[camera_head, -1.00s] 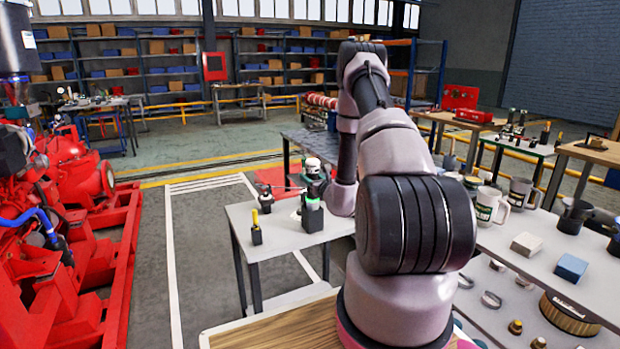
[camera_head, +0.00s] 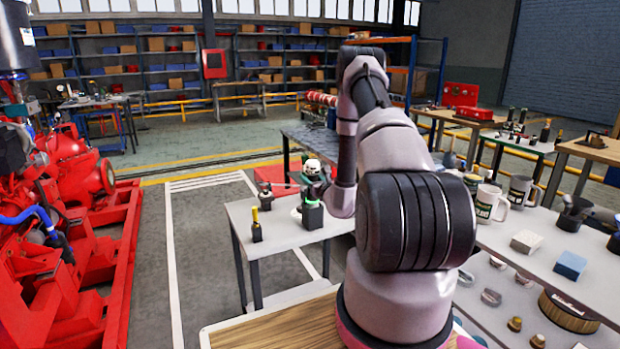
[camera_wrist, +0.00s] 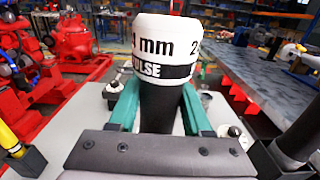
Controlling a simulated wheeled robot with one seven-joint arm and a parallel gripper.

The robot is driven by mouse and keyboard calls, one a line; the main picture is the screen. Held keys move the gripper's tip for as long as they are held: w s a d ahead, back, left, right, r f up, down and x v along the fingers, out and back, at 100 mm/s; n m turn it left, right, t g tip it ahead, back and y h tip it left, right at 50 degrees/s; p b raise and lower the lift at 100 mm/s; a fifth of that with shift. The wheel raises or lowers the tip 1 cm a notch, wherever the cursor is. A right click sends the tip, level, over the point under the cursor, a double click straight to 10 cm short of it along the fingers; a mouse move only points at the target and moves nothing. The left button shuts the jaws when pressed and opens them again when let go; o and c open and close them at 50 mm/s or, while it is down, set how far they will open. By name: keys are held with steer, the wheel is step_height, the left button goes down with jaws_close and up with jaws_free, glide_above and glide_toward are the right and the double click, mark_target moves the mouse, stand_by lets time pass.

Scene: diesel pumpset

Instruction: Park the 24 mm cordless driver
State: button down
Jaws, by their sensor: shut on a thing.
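The cordless driver (camera_wrist: 166,45) has a white head band with black print that reads partly "mm" and "PULSE". Its black neck (camera_wrist: 160,105) is between the teal fingers of my gripper (camera_wrist: 160,112), which is shut on it. In the head view the driver's white top (camera_head: 313,167) shows upright above the small light table (camera_head: 275,228), with my gripper (camera_head: 316,186) around it. A black block-like holder (camera_head: 312,216) stands on the table directly below. My gripper hides the driver's lower end, so I cannot tell whether it sits in the holder.
A yellow-topped tool in a black holder (camera_head: 256,226) stands to the left on the same table. In the wrist view a dark cylinder in a black holder (camera_wrist: 290,150) is close on the right. Red pump machinery (camera_head: 75,230) stands left; a bench with mugs (camera_head: 490,203) is right.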

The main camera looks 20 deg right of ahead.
steer(key=shift+f, duration=0.15)
steer(key=shift+c, duration=1.3)
jaws_free()
steer(key=shift+f, duration=0.1)
steer(key=shift+s, duration=0.1)
steer(key=s, duration=1)
steer(key=shift+s+d, duration=0.15)
steer(key=shift+s, duration=0.15)
steer(key=shift+s, duration=0.1)
